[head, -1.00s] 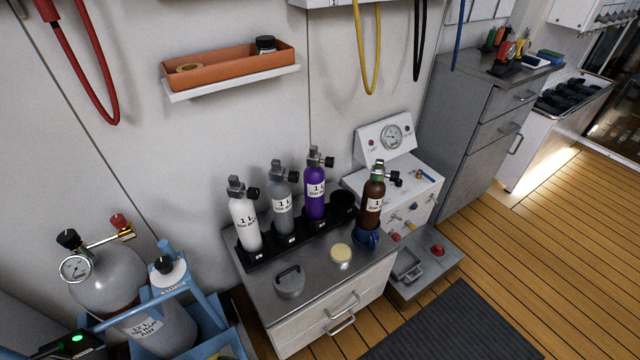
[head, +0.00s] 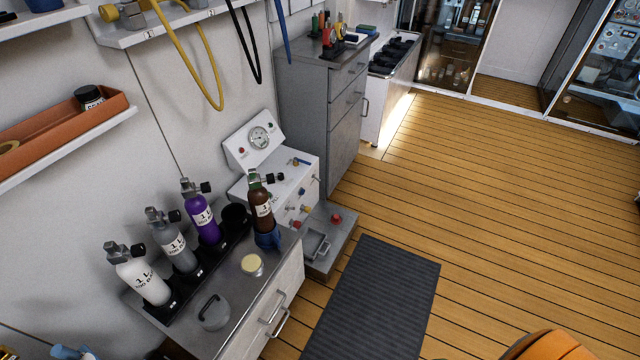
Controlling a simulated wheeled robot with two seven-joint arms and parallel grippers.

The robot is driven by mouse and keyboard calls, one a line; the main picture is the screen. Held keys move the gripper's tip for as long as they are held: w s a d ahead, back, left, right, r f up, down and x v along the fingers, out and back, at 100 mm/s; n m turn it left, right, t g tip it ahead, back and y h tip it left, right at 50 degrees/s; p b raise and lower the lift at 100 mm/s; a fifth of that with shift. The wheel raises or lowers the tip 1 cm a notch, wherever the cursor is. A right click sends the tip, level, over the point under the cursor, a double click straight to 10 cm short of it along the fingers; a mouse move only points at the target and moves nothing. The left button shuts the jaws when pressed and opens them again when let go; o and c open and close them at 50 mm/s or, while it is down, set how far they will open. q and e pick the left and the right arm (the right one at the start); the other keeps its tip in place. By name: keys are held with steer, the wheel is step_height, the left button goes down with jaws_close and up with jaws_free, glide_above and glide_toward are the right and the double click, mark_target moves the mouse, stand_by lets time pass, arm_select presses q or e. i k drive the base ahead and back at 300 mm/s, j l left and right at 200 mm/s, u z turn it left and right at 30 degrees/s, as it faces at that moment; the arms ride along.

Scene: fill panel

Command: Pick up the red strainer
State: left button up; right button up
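I cannot make out a red strainer in the head view. A small red item (head: 328,37) stands among other things on top of the grey cabinet; it is too small to name. A small red knob-like thing (head: 336,218) is on the low grey box by the panel. Neither of my grippers is in view.
A metal-topped cabinet (head: 232,277) bears several small cylinders, such as the purple one (head: 201,214). A grey drawer cabinet (head: 318,105) stands behind. A dark mat (head: 378,290) lies on the wooden floor (head: 500,190), which is open to the right. An orange rounded thing (head: 547,346) shows bottom right.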

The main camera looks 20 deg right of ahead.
mark_target(335, 220)
steer(key=z, duration=0.9)
